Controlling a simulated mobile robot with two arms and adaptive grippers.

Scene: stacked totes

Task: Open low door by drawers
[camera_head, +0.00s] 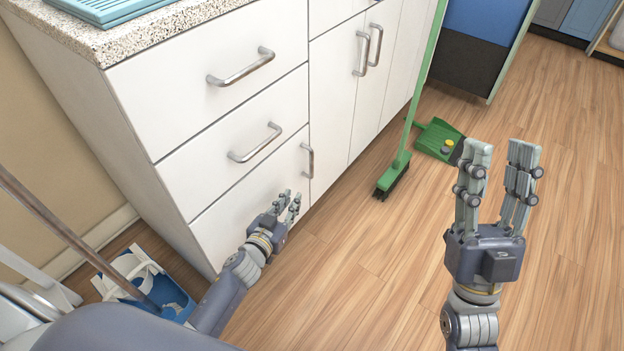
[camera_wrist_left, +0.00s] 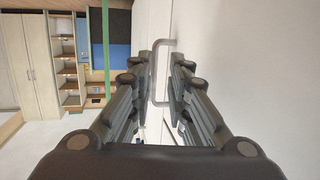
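The low white door (camera_head: 250,205) is closed beneath two drawers, with a vertical metal handle (camera_head: 307,160) near its right edge. My left gripper (camera_head: 290,194) is in front of the door, below the handle, and its fingers are apart and empty. In the left wrist view, the handle (camera_wrist_left: 157,72) appears between and beyond the open fingers of my left gripper (camera_wrist_left: 160,65), with no visible contact. My right gripper (camera_head: 501,150) is open and empty over the floor at the right.
The two drawers above have bar handles (camera_head: 241,68) (camera_head: 255,143). Taller cabinet doors (camera_head: 335,90) stand to the right. A green broom (camera_head: 400,160) and dustpan (camera_head: 437,140) are on the floor nearby. Open wooden floor (camera_head: 390,270) lies in front.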

